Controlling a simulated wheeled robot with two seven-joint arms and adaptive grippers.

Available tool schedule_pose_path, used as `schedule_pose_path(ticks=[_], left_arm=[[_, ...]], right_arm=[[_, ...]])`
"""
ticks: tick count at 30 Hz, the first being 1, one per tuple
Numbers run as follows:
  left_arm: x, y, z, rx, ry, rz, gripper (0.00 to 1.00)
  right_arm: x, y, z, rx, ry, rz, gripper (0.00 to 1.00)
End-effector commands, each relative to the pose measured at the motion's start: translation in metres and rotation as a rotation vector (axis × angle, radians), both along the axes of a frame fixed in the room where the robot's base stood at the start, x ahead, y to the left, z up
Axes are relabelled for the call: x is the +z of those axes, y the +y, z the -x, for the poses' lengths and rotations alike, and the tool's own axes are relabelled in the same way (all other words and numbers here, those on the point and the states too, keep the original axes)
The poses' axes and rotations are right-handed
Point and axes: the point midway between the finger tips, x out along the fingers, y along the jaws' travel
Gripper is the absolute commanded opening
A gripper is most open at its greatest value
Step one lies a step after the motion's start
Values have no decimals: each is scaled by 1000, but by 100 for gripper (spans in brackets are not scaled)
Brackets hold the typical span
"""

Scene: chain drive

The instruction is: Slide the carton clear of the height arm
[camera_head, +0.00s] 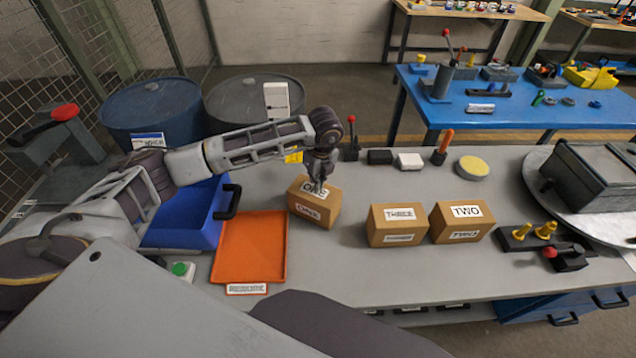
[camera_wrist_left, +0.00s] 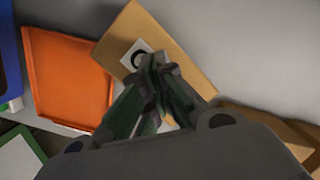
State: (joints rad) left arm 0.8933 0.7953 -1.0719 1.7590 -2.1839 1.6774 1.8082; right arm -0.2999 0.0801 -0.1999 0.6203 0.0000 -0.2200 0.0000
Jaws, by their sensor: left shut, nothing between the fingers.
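A brown carton labelled ONE (camera_head: 314,207) stands on the grey bench, turned at an angle, just right of the orange tray. It also shows in the left wrist view (camera_wrist_left: 190,35), under the fingers. My left gripper (camera_head: 318,186) points down at the carton's top; its fingers are shut with nothing between them. In the left wrist view the closed fingertips (camera_wrist_left: 155,62) cover part of the carton's label. Whether they touch the carton I cannot tell. Two more cartons, THREE (camera_head: 397,226) and TWO (camera_head: 462,222), stand to the right. I cannot tell which part is the height arm.
The orange tray (camera_head: 236,268) and a blue bin (camera_head: 180,235) lie left of carton ONE. A black red-knobbed lever (camera_head: 351,140), small blocks and a yellow disc (camera_head: 472,166) line the back edge. Bench between cartons ONE and THREE is clear.

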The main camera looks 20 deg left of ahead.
Motion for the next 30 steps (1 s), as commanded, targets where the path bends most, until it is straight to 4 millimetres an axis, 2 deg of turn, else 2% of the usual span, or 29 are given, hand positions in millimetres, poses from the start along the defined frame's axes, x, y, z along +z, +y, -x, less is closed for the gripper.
schedule_pose_path(ticks=[3, 17, 30], left_arm=[[1, 2, -2, -1, 2, 0, 0], [0, -23, 15, -2, 0, 0, 0], [0, -76, 49, -3, 0, 1, 0]], right_arm=[[-1, 0, 1, 0, 1, 0, 40], [-8, 2, 0, -1, 0, -2, 40], [-21, 3, 0, -1, 0, -2, 40]])
